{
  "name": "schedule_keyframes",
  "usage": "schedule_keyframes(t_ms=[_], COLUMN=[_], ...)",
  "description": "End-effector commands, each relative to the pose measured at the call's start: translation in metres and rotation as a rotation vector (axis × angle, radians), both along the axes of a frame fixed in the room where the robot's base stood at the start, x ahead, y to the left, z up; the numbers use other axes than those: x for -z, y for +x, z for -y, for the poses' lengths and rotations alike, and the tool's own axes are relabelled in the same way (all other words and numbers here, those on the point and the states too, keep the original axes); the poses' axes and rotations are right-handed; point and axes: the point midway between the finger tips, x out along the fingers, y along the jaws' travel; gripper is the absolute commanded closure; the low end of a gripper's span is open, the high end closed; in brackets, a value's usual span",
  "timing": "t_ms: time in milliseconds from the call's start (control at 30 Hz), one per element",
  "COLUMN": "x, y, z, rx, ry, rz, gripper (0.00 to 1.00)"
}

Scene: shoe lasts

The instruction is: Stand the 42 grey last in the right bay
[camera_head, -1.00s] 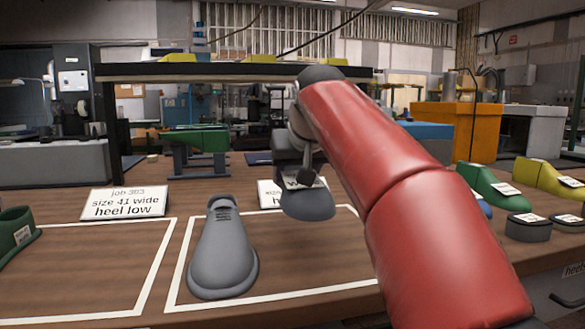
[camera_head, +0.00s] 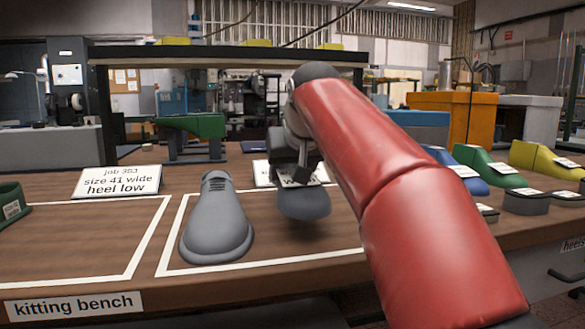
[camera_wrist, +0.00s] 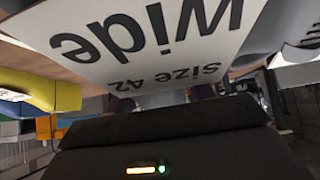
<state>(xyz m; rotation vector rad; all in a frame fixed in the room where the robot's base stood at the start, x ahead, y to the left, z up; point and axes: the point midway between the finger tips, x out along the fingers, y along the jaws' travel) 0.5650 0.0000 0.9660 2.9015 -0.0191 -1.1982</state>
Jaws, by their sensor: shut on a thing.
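My gripper (camera_head: 298,176) is shut on a grey last (camera_head: 303,203) in the head view. The last hangs just above the right bay (camera_head: 200,269), a white outline on the bench, with a shadow under it. In the wrist view its white label (camera_wrist: 145,40) reads "Size 42 wide", upside down; most of the last is hidden there. Another grey last (camera_head: 216,222) stands upright in the left part of the right bay, to the left of the held one. My red arm hides the bay's right part.
A second card (camera_head: 262,174) is partly hidden behind my gripper. Green, blue and yellow lasts (camera_head: 545,160) and grey heel pieces (camera_head: 525,202) lie at right.

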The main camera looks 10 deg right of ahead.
Motion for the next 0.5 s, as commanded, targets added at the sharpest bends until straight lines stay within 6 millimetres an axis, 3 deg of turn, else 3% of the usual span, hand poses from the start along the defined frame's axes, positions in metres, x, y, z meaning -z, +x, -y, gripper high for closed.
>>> schedule_keyframes(t_ms=[500], x=[0.034], y=[-0.001], z=[0.0], rx=[0.004], ry=[-0.001], rz=[0.004], gripper=[0.92])
